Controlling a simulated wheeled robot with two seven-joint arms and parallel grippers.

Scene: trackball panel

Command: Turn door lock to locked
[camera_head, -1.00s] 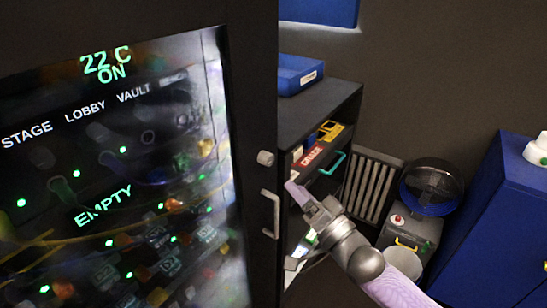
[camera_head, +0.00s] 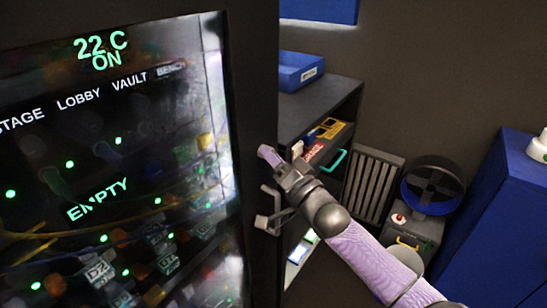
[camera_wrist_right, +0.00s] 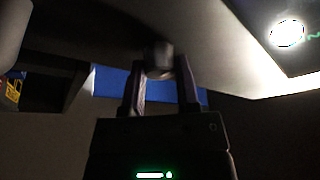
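The dark door (camera_head: 262,90) has a glass panel on its left. The small round lock knob, grey and blurred, shows in the right wrist view (camera_wrist_right: 159,58) between the fingertips. In the head view my right gripper covers the knob. My right gripper (camera_head: 268,156) is at the door's edge, just above the pale door handle (camera_head: 264,224). In the wrist view its two fingers (camera_wrist_right: 160,72) stand apart, one on each side of the knob. Whether they press on it I cannot tell. The knob's turn position is not readable. My left gripper is not in view.
A dark shelf unit (camera_head: 318,108) with a blue tray (camera_head: 299,72) stands behind the door's edge. A grey ribbed panel (camera_head: 374,186), a black round fan (camera_head: 434,184) and a blue cabinet (camera_head: 505,215) are to the right. The handle is close below my gripper.

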